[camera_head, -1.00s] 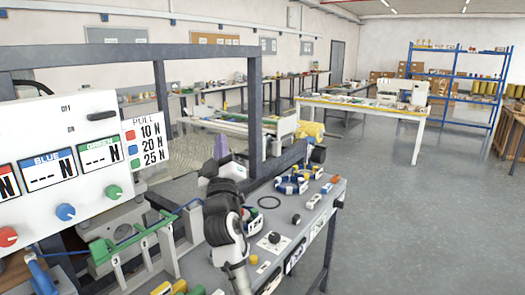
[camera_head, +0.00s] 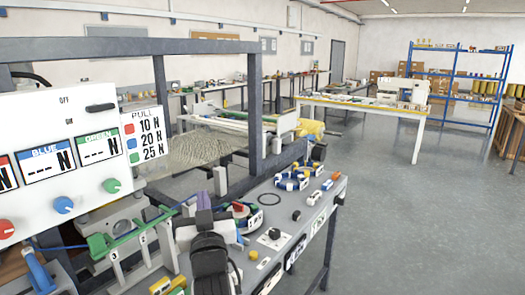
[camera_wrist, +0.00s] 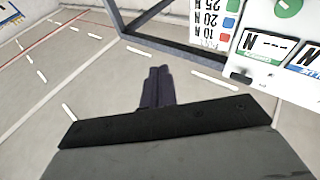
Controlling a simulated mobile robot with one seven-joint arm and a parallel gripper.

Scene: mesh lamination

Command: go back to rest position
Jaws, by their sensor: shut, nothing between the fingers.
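My gripper (camera_wrist: 158,72) shows in the wrist view with its two dark purple fingers together and nothing between them. In the head view its purple fingers (camera_head: 204,201) stand above the near workbench (camera_head: 318,207), beside the green rail. My dark arm link covers part of the bench's front. The wrist view looks past the fingers to a grey floor with white dashed lines and to part of the control panel.
The white control panel (camera_head: 62,160) with coloured knobs and the grey frame (camera_head: 255,110) stand close at left. A blue-and-white ring (camera_head: 292,179), a black ring (camera_head: 269,199) and small parts lie on the bench. The floor (camera_head: 430,215) at right is clear.

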